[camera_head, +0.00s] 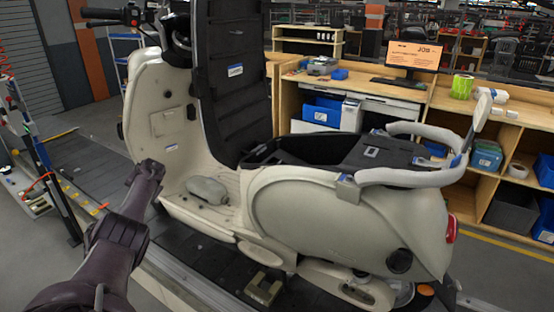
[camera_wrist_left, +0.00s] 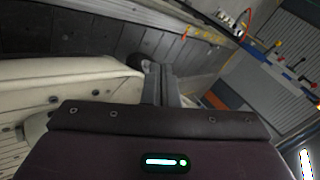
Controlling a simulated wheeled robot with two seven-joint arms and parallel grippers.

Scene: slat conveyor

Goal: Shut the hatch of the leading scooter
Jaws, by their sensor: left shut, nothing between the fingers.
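A cream scooter (camera_head: 330,215) stands on the dark slat conveyor, its rear to the right. Its hatch (camera_head: 235,85), a tall black panel with a small white label, stands upright and open. The dark open compartment (camera_head: 320,150) lies behind it to the right. My left gripper (camera_head: 153,168) is beside the front of the scooter's footboard, left of and lower than the hatch, and touches neither clearly. In the left wrist view its fingers (camera_wrist_left: 161,84) are shut and empty, next to a cream scooter panel (camera_wrist_left: 60,85). My right gripper is not in view.
A grey rounded object (camera_head: 208,190) lies on the footboard. A handlebar (camera_head: 120,15) rises at the scooter's front, left of the hatch. Wooden shelving (camera_head: 430,95) with bins and a monitor (camera_head: 412,55) stands behind. The conveyor slats (camera_head: 85,165) are bare at the left.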

